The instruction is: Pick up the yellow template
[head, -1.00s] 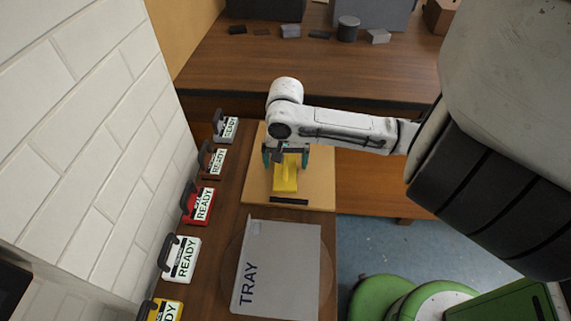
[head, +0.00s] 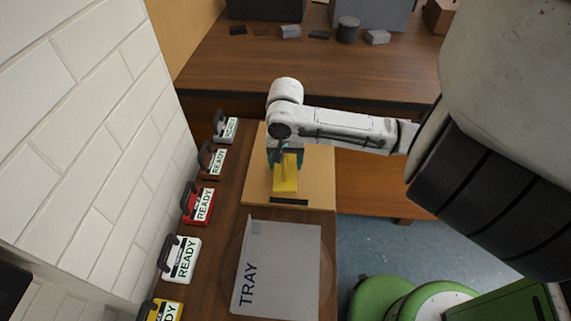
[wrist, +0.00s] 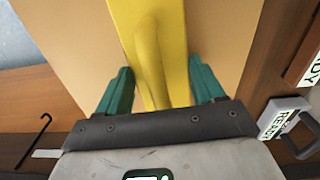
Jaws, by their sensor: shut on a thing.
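The yellow template (head: 285,183) lies on a light wooden board (head: 318,180) in the head view. It has a raised ridge along its middle. My gripper (head: 285,158) comes down over its far end, with teal fingers on either side. In the wrist view, the yellow template (wrist: 158,50) runs up between the fingers of my gripper (wrist: 160,88), and its ridge lies between them. The gripper is shut on the template. The exact contact of the fingertips is hard to see. The template appears still down on the board.
A grey tray (head: 285,270) marked TRAY lies in front of the board. A black bar (head: 289,201) lies at the board's near edge. Several handled READY blocks, one red (head: 199,204), line the left side by the white brick wall (head: 85,100). Green stools (head: 378,298) stand at lower right.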

